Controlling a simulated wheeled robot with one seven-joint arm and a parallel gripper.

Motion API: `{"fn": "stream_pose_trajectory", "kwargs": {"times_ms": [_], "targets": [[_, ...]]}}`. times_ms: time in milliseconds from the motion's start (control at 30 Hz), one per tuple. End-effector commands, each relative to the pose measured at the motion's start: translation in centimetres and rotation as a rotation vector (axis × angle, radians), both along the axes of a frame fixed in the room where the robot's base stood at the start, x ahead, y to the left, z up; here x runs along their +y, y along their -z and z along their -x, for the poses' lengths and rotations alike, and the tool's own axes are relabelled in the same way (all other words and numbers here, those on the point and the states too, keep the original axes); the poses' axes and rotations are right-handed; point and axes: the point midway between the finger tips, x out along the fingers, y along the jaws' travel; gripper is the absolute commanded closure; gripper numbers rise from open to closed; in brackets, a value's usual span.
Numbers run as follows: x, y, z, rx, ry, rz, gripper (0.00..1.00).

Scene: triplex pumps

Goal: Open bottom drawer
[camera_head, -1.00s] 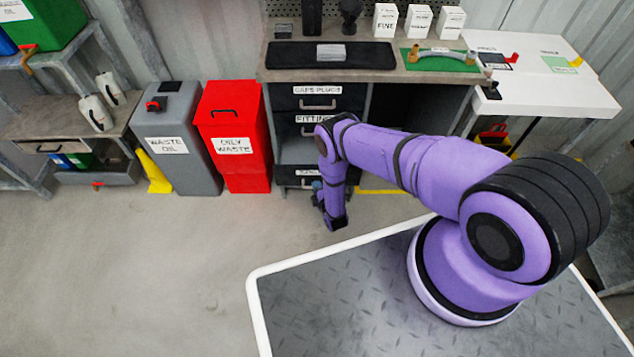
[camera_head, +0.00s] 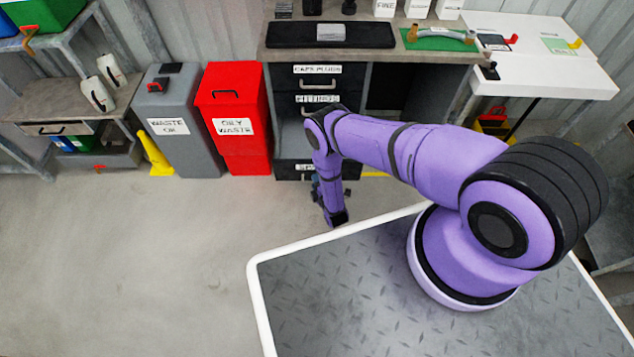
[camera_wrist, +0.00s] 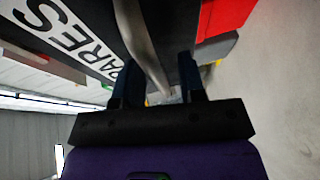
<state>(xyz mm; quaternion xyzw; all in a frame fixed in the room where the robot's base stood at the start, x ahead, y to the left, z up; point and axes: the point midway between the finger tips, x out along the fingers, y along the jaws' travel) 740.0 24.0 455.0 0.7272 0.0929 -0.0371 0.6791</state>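The bottom drawer (camera_head: 291,170) is the lowest front in the dark cabinet, partly hidden behind my arm. It stands out a little from the cabinet. In the wrist view its dark front carries a white label reading "SPARES" (camera_wrist: 62,32). Its grey bar handle (camera_wrist: 146,45) runs between the two fingers of my gripper (camera_wrist: 160,78). In the head view my gripper (camera_head: 330,190) is low in front of the drawer and mostly hidden by my wrist.
Above are drawers labelled "CAPS PLUGS" (camera_head: 318,82) and "FITTINGS" (camera_head: 318,105), both closed. A red oily waste bin (camera_head: 232,110) and a grey waste oil bin (camera_head: 180,125) stand left of the cabinet. A white table (camera_head: 545,75) is at the right. The floor (camera_head: 150,260) at front left is clear.

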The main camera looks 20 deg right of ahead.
Motion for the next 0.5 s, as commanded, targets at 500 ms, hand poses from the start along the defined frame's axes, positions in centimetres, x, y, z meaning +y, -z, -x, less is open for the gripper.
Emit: {"fn": "stream_pose_trajectory", "kwargs": {"times_ms": [500], "targets": [[-0.3, -0.4, 2.8, 0.004, 0.0, 0.001, 0.64]]}}
